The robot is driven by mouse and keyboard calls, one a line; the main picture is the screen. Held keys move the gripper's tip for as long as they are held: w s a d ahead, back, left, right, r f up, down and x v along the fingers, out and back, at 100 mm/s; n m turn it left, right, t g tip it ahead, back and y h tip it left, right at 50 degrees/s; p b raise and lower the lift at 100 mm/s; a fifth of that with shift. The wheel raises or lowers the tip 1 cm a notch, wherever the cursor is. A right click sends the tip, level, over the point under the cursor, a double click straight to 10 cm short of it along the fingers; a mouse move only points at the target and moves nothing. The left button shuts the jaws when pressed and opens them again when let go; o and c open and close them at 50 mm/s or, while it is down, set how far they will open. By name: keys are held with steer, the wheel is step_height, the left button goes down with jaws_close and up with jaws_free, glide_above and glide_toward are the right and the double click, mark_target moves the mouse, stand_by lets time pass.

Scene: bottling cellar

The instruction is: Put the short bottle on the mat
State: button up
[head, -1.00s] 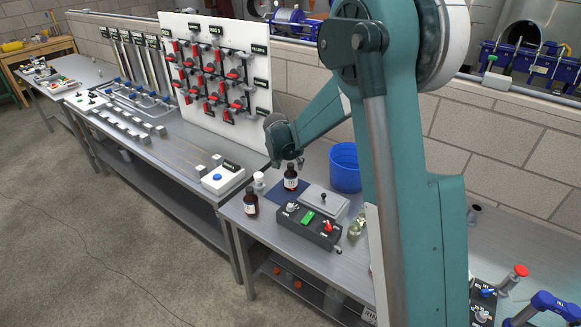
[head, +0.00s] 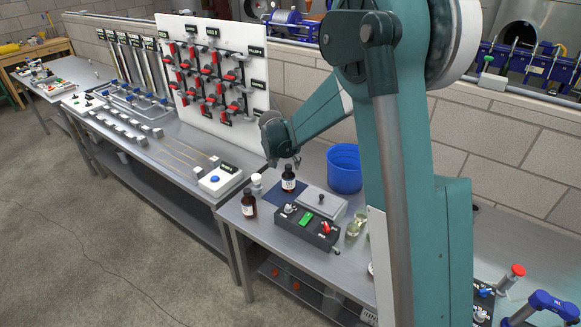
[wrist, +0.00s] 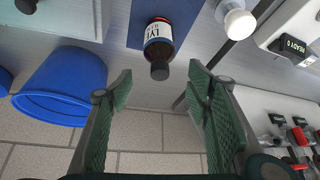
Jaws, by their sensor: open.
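A brown bottle (head: 289,180) with a dark cap and white label stands upright on the dark blue mat (head: 272,192). In the wrist view this bottle (wrist: 160,36) reads "LYE" and stands on the mat (wrist: 139,25). A second brown bottle (head: 249,207) stands on the bench left of the mat. My gripper (head: 297,164) is open and empty, close above the bottle on the mat. Its fingertips (wrist: 158,82) are apart, with that bottle just beyond them.
A blue bucket (head: 344,170) stands behind right of the mat. A black control box (head: 307,226) with a grey-lidded box (head: 325,202) sits in front right. Clear glassware (head: 356,222) is further right. A white box with a blue button (head: 219,181) is on the left bench.

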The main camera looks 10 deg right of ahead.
steer(key=shift+r, duration=0.1)
steer(key=s+d+r+n+y, duration=0.1)
steer(key=s+d+r, duration=0.1)
steer(key=s+r, duration=0.85)
steer(key=s+d+r+n, duration=0.25)
steer(key=s+r, duration=0.45)
steer(key=s, duration=0.6)
steer(key=s+d+n+t+y, duration=0.1)
steer(key=s+d+n+t, duration=0.1)
steer(key=s, duration=2.5)
steer(key=shift+s+f+y, duration=0.25)
steer(key=shift+f+y, duration=0.05)
steer(key=shift+f, duration=0.05)
